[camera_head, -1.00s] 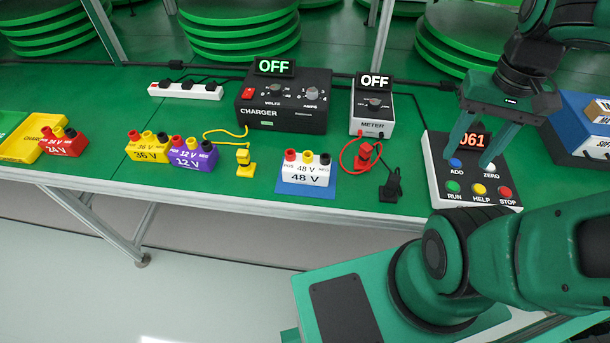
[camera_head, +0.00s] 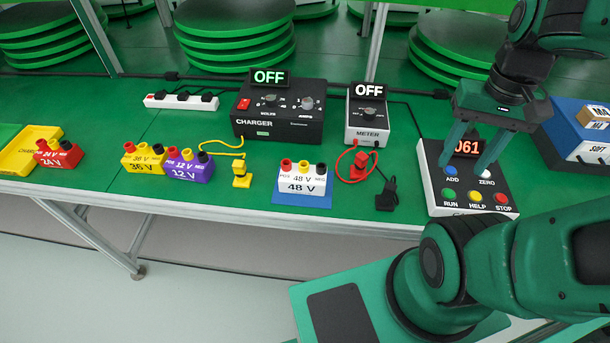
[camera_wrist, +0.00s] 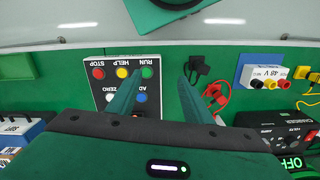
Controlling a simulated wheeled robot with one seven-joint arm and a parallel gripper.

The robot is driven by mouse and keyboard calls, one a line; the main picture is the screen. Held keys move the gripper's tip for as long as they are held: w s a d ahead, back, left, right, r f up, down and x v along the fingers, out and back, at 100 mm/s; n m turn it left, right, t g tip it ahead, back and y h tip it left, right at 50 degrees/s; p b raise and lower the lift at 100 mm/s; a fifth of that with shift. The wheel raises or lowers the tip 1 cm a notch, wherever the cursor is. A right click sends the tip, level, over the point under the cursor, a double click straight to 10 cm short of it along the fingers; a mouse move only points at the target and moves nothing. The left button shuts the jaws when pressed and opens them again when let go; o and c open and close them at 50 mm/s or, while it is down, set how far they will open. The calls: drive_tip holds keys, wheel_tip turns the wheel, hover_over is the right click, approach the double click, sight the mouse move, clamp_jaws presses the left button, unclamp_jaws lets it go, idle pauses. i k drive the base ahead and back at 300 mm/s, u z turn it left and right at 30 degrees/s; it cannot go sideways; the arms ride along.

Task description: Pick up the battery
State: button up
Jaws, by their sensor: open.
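Several batteries stand in a row on the green bench. The white 48 V battery (camera_head: 302,180) sits on a blue mat (camera_head: 318,199); it also shows in the wrist view (camera_wrist: 266,76). The purple 12 V battery (camera_head: 190,166) and the yellow 36 V battery (camera_head: 144,158) stand side by side to its left. The red 24 V battery (camera_head: 58,155) stands at the far left by a yellow tray (camera_head: 18,164). My gripper (camera_head: 465,168) is open and empty above the button panel (camera_head: 437,202), right of all the batteries. In the wrist view its fingers (camera_wrist: 156,92) are spread apart.
A charger (camera_head: 280,128) and a meter (camera_head: 367,135), both reading OFF, stand behind the batteries. A yellow plug (camera_head: 242,176), a red plug (camera_head: 360,166) and a black plug (camera_head: 387,194) lie with cables nearby. A blue box (camera_head: 570,135) is at right.

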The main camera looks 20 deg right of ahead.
sight(302, 177)
drive_tip(key=z, duration=0.65)
drive_tip(key=k, duration=1.8)
drive_tip(key=u, duration=0.55)
drive_tip(key=i, duration=0.95)
drive_tip(key=z, duration=0.05)
